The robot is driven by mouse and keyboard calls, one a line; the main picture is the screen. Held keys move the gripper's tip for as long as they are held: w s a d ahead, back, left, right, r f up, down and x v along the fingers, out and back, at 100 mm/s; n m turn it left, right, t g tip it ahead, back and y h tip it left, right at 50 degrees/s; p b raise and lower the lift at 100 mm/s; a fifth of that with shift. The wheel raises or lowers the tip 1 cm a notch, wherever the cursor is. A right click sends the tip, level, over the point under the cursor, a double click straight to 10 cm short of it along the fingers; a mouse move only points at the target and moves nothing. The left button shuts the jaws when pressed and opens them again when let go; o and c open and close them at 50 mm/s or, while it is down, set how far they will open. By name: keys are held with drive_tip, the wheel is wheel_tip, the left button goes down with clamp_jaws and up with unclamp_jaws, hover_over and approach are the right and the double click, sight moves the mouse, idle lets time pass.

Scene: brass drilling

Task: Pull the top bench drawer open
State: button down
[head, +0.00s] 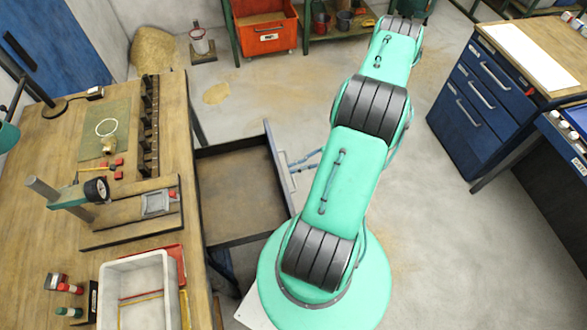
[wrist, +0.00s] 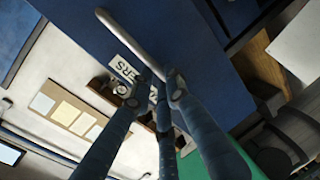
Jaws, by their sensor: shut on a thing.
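The top bench drawer (head: 272,160) stands pulled far out from the right side of the wooden workbench (head: 62,135) in the head view. Its brown inside looks empty. The drawer's bar handle is on the front panel; in the wrist view it is a pale bar (wrist: 132,38) on a blue face with a partly covered label. My gripper (head: 296,165) is at the handle on the outer side of the drawer front. In the wrist view its fingers (wrist: 163,86) are shut around one end of the handle. My arm hides part of the drawer's surroundings in the head view.
A blue cabinet (head: 487,95) with drawers stands at the right. An orange bin (head: 265,30) and a green shelf (head: 330,32) are at the back. A white tray (head: 138,285) and a press with a gauge (head: 95,190) sit on the bench.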

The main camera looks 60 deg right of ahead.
drive_tip(key=c, duration=1.7)
unclamp_jaws()
drive_tip(key=shift+o, duration=0.2)
drive_tip(key=v, duration=1.2)
